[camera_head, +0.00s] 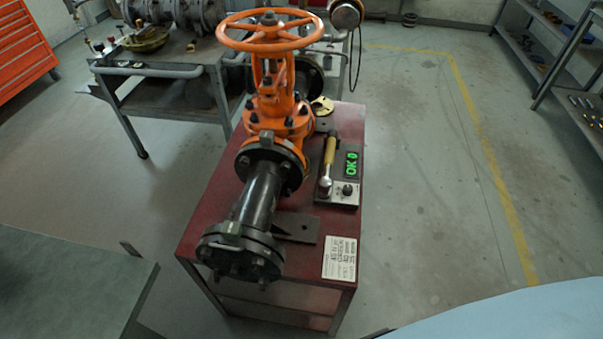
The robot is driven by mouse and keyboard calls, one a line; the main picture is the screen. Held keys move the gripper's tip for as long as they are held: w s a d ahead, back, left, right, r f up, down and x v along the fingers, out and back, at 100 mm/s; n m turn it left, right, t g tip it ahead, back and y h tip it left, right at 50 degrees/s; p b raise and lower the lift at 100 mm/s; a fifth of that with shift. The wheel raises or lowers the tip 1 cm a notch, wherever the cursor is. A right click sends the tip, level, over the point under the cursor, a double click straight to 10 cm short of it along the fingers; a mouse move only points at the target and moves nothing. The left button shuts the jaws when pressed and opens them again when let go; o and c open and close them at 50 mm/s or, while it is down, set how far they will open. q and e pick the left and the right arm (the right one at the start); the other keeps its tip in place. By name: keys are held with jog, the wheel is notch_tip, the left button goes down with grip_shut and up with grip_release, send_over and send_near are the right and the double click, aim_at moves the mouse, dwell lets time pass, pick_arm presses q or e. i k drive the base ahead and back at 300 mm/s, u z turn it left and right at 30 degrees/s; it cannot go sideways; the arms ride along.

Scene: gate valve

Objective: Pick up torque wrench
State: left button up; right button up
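The torque wrench (328,162) lies on the red table, to the right of the orange gate valve (270,95). It has a yellowish handle at the far end and a metal head at the near end. It lies along the left side of a grey box (345,194) with a lit green display (352,163); I cannot tell whether it rests on the box. Neither of my grippers shows in the head view, and nothing is seen touching the wrench.
The red table (210,205) carries the valve, its dark flanged pipe (257,205) and a white label (340,258). A workbench (165,70) stands behind left, shelves (565,60) at far right. A grey-green tabletop (65,285) is near left. Floor right of the table is clear.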

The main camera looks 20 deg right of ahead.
aim_at(325, 183)
jog(key=u, duration=2.7)
jog(key=k, duration=1.7)
jog(key=z, duration=1.55)
jog(key=i, duration=0.5)
jog(key=u, duration=0.1)
